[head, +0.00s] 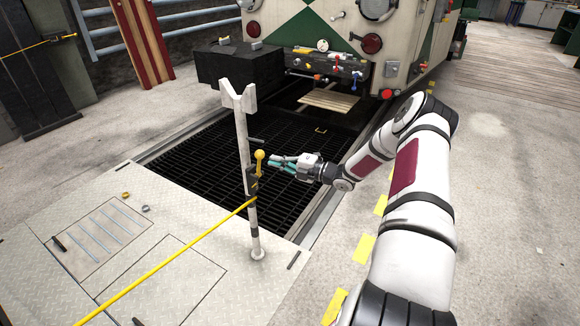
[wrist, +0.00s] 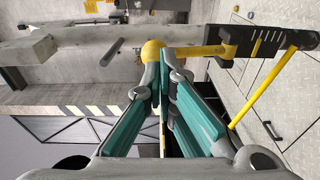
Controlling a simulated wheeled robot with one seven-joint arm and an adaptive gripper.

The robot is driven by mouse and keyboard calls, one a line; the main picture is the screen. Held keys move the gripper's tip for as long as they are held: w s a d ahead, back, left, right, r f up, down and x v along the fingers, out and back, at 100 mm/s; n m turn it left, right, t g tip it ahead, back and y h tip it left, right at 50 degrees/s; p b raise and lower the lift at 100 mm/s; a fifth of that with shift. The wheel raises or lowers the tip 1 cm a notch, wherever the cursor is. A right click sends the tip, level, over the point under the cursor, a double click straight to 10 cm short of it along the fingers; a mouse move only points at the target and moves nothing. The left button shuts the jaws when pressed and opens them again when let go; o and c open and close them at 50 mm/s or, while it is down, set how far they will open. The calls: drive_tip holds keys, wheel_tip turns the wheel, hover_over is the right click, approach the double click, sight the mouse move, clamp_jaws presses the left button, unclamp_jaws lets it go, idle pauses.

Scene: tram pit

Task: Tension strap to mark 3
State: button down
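A slim white post (head: 243,135) with a forked top stands upright on the pit's near edge. A dark tensioner with yellow parts (head: 252,182) is fixed to it, and its lever ends in a yellow ball knob (head: 259,154). The yellow strap (head: 165,262) runs taut from the tensioner to the lower left; it also shows in the wrist view (wrist: 262,92). My gripper (head: 271,162) is just right of the knob, with its teal fingers slightly apart. In the wrist view the knob (wrist: 152,50) lies just beyond the fingertips; contact is unclear.
A dark grating (head: 200,165) covers the pit behind the post. The tram front (head: 330,25) with couplings and hoses stands beyond. Two small rings (head: 125,195) lie on the plated floor at left. Yellow dashes (head: 362,248) line the floor at right, under my arm.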

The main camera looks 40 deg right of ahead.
sight(259, 164)
drive_tip(key=shift+x, duration=1)
drive_tip(key=shift+w, duration=0.1)
drive_tip(key=shift+w+a+r+g+h+p, duration=0.15)
drive_tip(key=shift+w+r+g+h+p, duration=0.2)
drive_tip(key=shift+w+g, duration=0.25)
drive_tip(key=shift+s, duration=0.15)
